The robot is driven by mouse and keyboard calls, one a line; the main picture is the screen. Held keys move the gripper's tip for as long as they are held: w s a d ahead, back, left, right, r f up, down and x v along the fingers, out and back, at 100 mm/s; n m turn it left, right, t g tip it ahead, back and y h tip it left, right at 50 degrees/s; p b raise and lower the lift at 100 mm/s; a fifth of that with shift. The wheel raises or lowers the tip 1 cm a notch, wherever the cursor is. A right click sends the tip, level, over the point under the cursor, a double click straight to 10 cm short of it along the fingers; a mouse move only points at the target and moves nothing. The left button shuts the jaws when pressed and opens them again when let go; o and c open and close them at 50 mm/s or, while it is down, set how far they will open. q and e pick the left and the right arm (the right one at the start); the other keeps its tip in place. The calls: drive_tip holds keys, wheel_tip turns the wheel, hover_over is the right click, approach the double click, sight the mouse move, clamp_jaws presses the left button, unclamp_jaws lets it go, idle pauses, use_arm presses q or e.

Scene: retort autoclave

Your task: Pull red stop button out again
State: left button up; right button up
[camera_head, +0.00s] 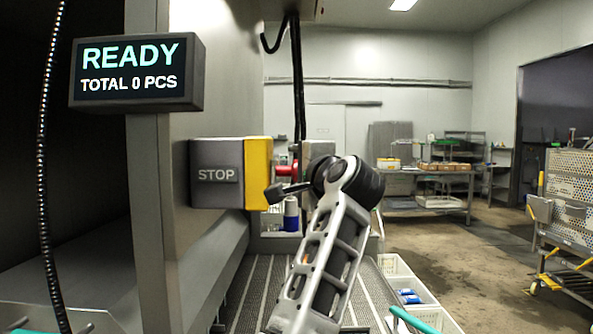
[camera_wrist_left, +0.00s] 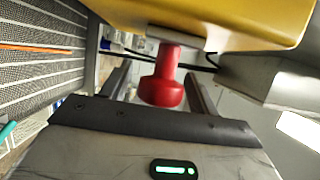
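The red stop button (camera_head: 283,171) sticks out from the yellow face (camera_head: 258,172) of the grey STOP box (camera_head: 216,174). In the left wrist view the red button (camera_wrist_left: 163,88) shows its stem and wider head, with the stem meeting a plate on the yellow box (camera_wrist_left: 210,22). My left gripper (camera_head: 288,187) is at the button and partly covers it in the head view. In the left wrist view the fingers of my left gripper (camera_wrist_left: 159,78) are apart, one on each side of the button, with visible gaps. My right gripper is not in view.
A READY display (camera_head: 137,72) hangs above the STOP box. A ribbed conveyor (camera_head: 262,285) runs below, with white crates (camera_head: 420,291) beside it. A dark cable (camera_head: 298,85) hangs behind the button. A table (camera_head: 440,172) and a cart (camera_head: 567,215) stand farther right.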

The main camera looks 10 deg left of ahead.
use_arm(q)
drive_tip(key=b+v, duration=0.2)
drive_tip(key=v, duration=1.4)
drive_tip(key=shift+b, duration=0.3)
